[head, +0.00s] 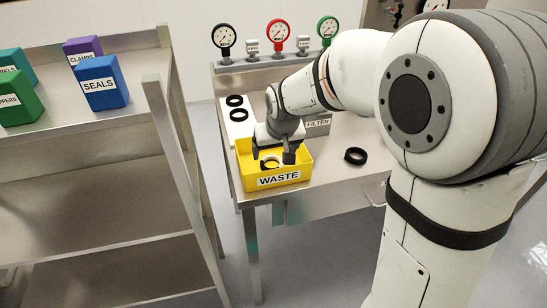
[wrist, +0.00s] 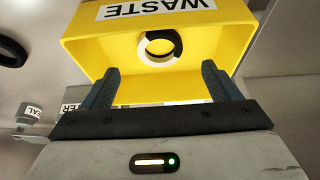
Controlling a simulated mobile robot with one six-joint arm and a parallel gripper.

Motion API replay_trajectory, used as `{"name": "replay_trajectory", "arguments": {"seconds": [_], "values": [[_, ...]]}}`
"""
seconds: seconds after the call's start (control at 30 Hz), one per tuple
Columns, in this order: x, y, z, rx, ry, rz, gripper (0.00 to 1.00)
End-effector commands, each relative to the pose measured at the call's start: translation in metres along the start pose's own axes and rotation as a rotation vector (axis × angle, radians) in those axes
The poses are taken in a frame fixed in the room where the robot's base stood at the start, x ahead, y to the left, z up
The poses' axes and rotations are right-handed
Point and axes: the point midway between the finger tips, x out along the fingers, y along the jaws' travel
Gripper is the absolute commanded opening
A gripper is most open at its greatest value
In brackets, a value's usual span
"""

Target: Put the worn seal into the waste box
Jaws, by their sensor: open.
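The yellow waste box (head: 247,174) stands at the table's front left corner, its WASTE label facing front; it fills much of the wrist view (wrist: 88,45). A ring, part black and part pale, taken to be the worn seal (wrist: 160,58), is inside the box, apart from both fingers. It also shows in the head view (head: 263,165), partly hidden by my gripper. My gripper (head: 272,155) is over the box, pointing down. In the wrist view my gripper (wrist: 159,75) has its fingers wide apart with nothing between them.
A black ring (head: 355,156) lies on the table right of the box. Two black rings (head: 236,107) lie on a white surface behind the box. Gauges (head: 275,36) stand along the back. A shelf at left holds a blue SEALS box (head: 100,84) and other boxes.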

Motion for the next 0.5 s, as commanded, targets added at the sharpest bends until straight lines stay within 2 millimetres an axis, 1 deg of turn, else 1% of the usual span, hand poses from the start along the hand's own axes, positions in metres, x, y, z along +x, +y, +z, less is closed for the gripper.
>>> {"name": "replay_trajectory", "arguments": {"seconds": [0.03,0.1,0.2,0.33,0.5], "values": [[-0.012,0.0,-0.001,0.0,0.006,0.0,0.83],[-0.025,0.0,-0.001,0.0,0.005,-0.001,0.83],[-0.04,0.0,-0.001,-0.001,0.004,-0.001,0.83],[-0.05,-0.001,0.0,-0.001,0.001,-0.001,0.83],[-0.055,0.001,0.002,0.002,-0.002,0.001,0.83]]}}
